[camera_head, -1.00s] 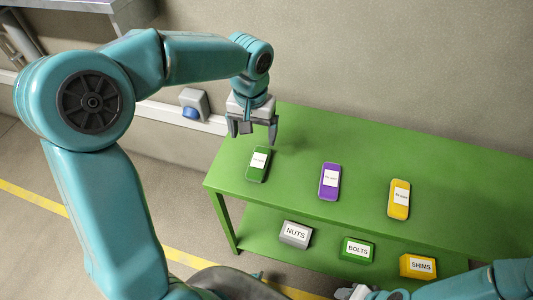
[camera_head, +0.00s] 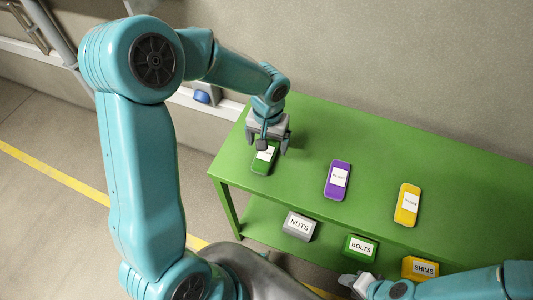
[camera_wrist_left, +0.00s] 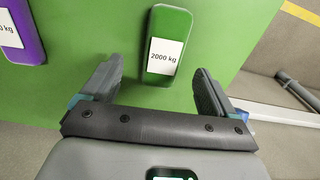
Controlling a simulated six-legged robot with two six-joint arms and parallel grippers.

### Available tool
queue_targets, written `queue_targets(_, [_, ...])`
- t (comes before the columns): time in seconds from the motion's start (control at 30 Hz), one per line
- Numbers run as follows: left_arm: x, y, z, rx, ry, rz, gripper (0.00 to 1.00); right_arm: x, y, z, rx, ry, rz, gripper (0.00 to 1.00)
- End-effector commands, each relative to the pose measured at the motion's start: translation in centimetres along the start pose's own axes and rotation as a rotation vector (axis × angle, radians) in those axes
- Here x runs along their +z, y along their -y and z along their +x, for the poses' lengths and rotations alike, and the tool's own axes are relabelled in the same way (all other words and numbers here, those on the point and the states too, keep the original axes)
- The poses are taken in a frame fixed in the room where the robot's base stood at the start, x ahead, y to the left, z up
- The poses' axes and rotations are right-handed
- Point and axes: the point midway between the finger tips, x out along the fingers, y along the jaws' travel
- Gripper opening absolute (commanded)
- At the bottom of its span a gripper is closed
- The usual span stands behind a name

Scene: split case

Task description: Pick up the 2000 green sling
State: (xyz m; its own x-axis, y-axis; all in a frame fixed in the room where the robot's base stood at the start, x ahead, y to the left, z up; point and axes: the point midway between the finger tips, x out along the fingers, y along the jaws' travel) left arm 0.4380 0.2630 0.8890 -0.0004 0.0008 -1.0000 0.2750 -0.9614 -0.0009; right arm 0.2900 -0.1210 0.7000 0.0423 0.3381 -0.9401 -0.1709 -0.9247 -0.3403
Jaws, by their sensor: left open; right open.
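The green sling (camera_head: 264,164) lies flat on the left end of the green table top, its upper part covered by my left gripper in the head view. In the left wrist view the sling (camera_wrist_left: 161,73) shows a white label reading 2000 kg. My left gripper (camera_head: 268,150) is open just above it.
A purple sling (camera_head: 338,193) and a yellow sling (camera_head: 406,217) lie further right on the green table (camera_head: 300,125). The shelf below holds boxes marked NUTS (camera_head: 299,226), BOLTS (camera_head: 360,248) and SHIMS (camera_head: 421,268). A wall stands behind the table.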

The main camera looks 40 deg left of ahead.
Motion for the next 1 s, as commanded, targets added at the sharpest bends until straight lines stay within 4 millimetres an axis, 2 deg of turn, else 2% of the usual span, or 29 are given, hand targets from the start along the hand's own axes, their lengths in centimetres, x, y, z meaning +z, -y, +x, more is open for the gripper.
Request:
queue_targets(0.13, [0.0, 0.2, 1.3, -0.001, 0.003, 0.001, 0.88, 0.0, 0.1, -0.3, 0.0, 0.0, 0.0, 0.46])
queue_targets(0.3, [0.1, 0.5, 4.2, -0.001, 0.003, 0.001, 0.88, 0.0, 0.2, -0.6, 0.0, 0.0, 0.0, 0.46])
queue_targets(0.4, [0.0, 0.4, 5.2, 0.0, 0.001, 0.001, 0.88, 0.0, 0.2, -0.6, 0.0, 0.0, 0.0, 0.46])
queue_targets(0.67, [-0.1, 0.4, 5.5, 0.0, -0.001, 0.0, 0.88, 0.0, 0.2, -0.6, 0.0, 0.0, 0.0, 0.46])
queue_targets(0.8, [-0.1, 0.4, 5.4, 0.0, -0.001, 0.0, 0.43, 0.0, 0.2, -0.6, 0.0, 0.0, 0.0, 0.46])
queue_targets(0.87, [-0.1, 0.4, 5.4, 0.0, -0.001, 0.001, 0.23, 0.0, 0.2, -0.6, 0.0, 0.0, 0.0, 0.46])
queue_targets(0.9, [-0.1, 0.4, 5.5, 0.0, 0.0, 0.001, 0.2, 0.0, 0.2, -0.6, 0.0, 0.0, 0.0, 0.46])
queue_targets(1.0, [-0.1, 0.4, 5.4, 0.0, 0.0, 0.0, 0.2, 0.0, 0.2, -0.6, 0.0, 0.0, 0.0, 0.46])
